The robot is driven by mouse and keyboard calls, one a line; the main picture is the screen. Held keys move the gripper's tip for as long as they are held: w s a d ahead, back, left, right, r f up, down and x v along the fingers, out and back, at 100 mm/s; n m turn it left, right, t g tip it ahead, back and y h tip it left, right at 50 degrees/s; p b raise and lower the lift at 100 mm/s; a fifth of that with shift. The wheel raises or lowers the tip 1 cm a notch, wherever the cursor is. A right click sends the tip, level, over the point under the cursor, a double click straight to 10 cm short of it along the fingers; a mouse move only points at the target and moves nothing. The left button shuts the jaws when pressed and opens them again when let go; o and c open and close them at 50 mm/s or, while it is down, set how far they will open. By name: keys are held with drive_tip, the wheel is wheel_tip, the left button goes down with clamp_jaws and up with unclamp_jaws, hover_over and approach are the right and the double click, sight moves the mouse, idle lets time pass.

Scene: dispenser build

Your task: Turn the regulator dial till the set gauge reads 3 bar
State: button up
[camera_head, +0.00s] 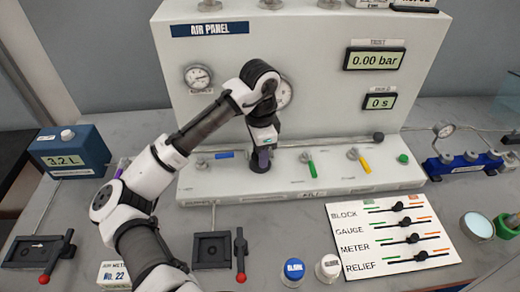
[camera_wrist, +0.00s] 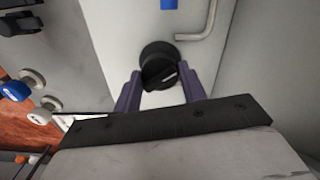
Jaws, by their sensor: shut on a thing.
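The black regulator dial (camera_wrist: 155,52) stands on the panel's white base. In the wrist view it sits between the two purple fingers of my gripper (camera_wrist: 160,72), which are shut on its sides. The dial has a white mark on its right side. In the head view my gripper (camera_head: 263,155) points down over the dial (camera_head: 260,167). A round gauge (camera_head: 286,93) on the panel face is partly covered by my arm, so its needle and label cannot be read. Another gauge (camera_head: 198,77) at the left shows fully; its small label is hard to read.
The air panel (camera_head: 330,90) has a display reading 0.00 bar (camera_head: 375,59) and one reading 0 s (camera_head: 379,102). Blue (camera_head: 225,155), green (camera_head: 313,169) and yellow (camera_head: 364,163) levers stand along the base. A white lever card (camera_head: 390,238) lies in front at the right.

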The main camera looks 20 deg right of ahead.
drive_tip(key=o, duration=1)
wheel_tip(320, 180, up, 14)
drive_tip(key=shift+f+b, duration=0.1)
drive_tip(key=shift+b, duration=0.75)
drive_tip(key=shift+s, duration=0.1)
